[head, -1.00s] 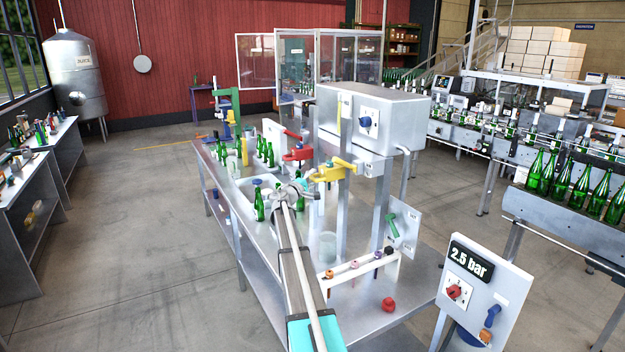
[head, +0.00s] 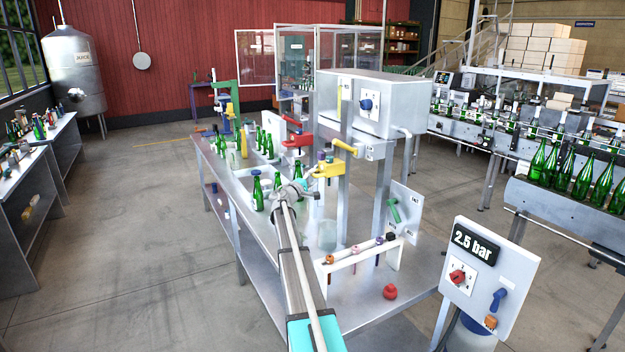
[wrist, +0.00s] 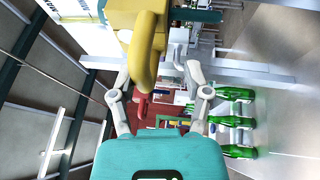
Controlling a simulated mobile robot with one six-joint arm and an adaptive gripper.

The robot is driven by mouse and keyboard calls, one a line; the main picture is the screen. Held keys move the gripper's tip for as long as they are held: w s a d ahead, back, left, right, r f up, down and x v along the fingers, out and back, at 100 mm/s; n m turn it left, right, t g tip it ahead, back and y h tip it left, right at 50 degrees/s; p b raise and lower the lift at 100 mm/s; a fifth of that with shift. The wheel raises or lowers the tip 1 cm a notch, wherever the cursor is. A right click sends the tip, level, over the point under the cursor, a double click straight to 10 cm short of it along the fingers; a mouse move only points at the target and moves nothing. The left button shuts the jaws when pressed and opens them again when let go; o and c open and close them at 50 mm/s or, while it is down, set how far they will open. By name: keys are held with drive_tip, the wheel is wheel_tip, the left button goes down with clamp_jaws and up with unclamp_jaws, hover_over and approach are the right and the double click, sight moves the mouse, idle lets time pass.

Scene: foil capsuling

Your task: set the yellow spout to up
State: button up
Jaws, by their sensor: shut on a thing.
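The yellow spout (head: 329,170) sits on the front of the grey filler machine, with a yellow lever (head: 345,147) slanting above it. In the wrist view the curved yellow spout part (wrist: 143,55) passes between the fingers. My gripper (head: 306,185) is at the left side of the yellow spout; in the wrist view my gripper (wrist: 156,76) has its two fingers on either side of the yellow part and is shut on it. The exact contact is partly hidden.
A red spout (head: 296,142) stands just behind the yellow one. Green bottles (head: 257,192) stand on the metal table to the left. A glass jar (head: 327,235) and a white rack (head: 360,256) are to the right of my arm. A red knob (head: 390,291) lies at the table's front.

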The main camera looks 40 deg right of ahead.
drive_tip(key=shift+f+b, duration=6.5)
drive_tip(key=shift+f, duration=0.35)
drive_tip(key=s+a+f+y, duration=0.1)
drive_tip(key=s+a+f, duration=0.1)
drive_tip(key=a, duration=0.7)
drive_tip(key=s+a+f+m+y, duration=0.1)
drive_tip(key=s+a+f, duration=0.1)
drive_tip(key=a, duration=0.7)
drive_tip(key=shift+s+g+b, duration=0.3)
drive_tip(key=shift+s+b, duration=0.05)
drive_tip(key=shift+s, duration=0.2)
drive_tip(key=shift+f, duration=0.1)
